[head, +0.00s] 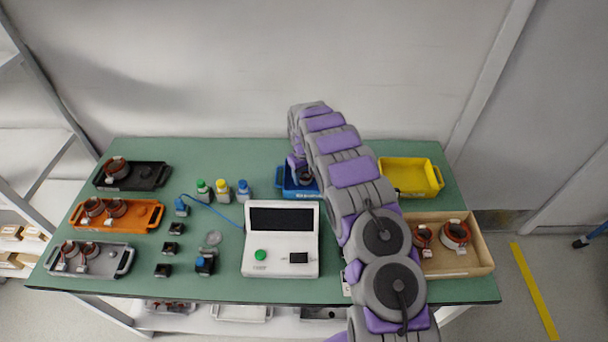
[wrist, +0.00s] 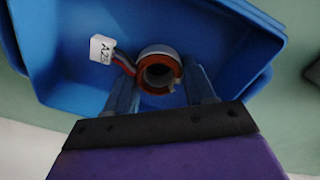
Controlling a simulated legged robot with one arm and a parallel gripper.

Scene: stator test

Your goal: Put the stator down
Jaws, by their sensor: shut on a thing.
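The stator (wrist: 160,66), a small copper-and-grey ring with coloured wires and a white tag (wrist: 102,48), sits between the two blue-grey fingers of my gripper (wrist: 162,82) in the wrist view. The fingers are shut on it. It is over the inside of the blue tray (wrist: 50,50); I cannot tell whether it touches the floor of the tray. In the head view the blue tray (head: 281,181) stands at the back middle of the green table, partly hidden by my arm. My gripper points down into it there.
Black (head: 152,177), orange (head: 146,215) and grey (head: 123,262) trays with stators stand at the left. A yellow tray (head: 415,176) and a wooden box (head: 478,262) with stators are at the right. Bottles (head: 222,189) and a white tester (head: 281,238) stand near the blue tray.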

